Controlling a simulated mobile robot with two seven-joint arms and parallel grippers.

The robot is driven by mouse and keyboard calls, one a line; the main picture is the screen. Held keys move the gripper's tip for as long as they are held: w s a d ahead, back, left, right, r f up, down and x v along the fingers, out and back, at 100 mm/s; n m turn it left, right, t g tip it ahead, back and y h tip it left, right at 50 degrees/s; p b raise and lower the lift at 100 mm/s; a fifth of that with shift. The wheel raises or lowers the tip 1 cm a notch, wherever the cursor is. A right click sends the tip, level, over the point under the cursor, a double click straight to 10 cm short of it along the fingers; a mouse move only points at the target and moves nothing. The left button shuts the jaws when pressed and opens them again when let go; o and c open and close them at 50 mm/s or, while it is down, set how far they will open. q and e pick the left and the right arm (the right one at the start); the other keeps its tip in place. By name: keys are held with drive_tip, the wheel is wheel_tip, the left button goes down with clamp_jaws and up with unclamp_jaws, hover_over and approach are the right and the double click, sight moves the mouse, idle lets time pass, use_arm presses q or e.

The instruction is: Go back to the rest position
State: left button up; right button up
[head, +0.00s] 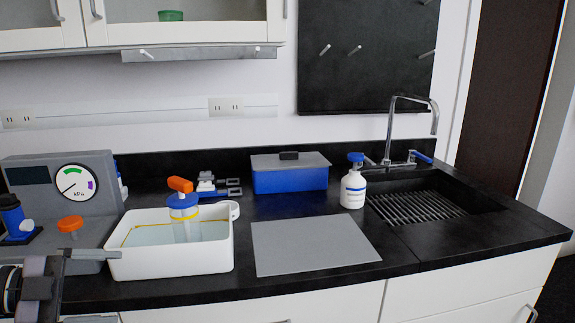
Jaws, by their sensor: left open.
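My left gripper (112,287) is at the lower left corner, in front of the counter's front edge. Its jaws are open and nothing shows between them. The upper finger overlaps the front of the grey gauge unit in the picture, near the white tub. The lower finger is partly cut off by the bottom edge. My right gripper is not in view.
A white tub (170,262) holds a blue-lidded vessel (184,208) with an orange handle. The gauge unit (92,195) stands left. A blue box (290,178), white bottle (354,185), grey mat (312,245) and sink (425,203) occupy the black counter.

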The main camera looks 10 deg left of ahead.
use_arm(q)
drive_tip(key=s+d+f+n+t+y, duration=0.1)
drive_tip(key=s+f+n+t+y, duration=0.2)
drive_tip(key=f+n, duration=0.55)
drive_tip(key=s+f+n+t+y, duration=0.1)
drive_tip(key=f+n+t+y, duration=0.35)
drive_tip(key=f, duration=0.75)
drive_tip(key=s+d+f+n+g+y, duration=0.1)
drive_tip(key=s+d+f+n+g, duration=0.1)
drive_tip(key=s+d+f, duration=0.2)
drive_tip(key=s+d+f+n+g+y, duration=0.1)
drive_tip(key=s+d+f+n+g, duration=0.2)
drive_tip(key=s+d+f, duration=0.2)
drive_tip(key=d+f, duration=0.2)
drive_tip(key=d, duration=0.2)
drive_tip(key=shift+d+n, duration=0.3)
drive_tip(key=shift+d, duration=0.05)
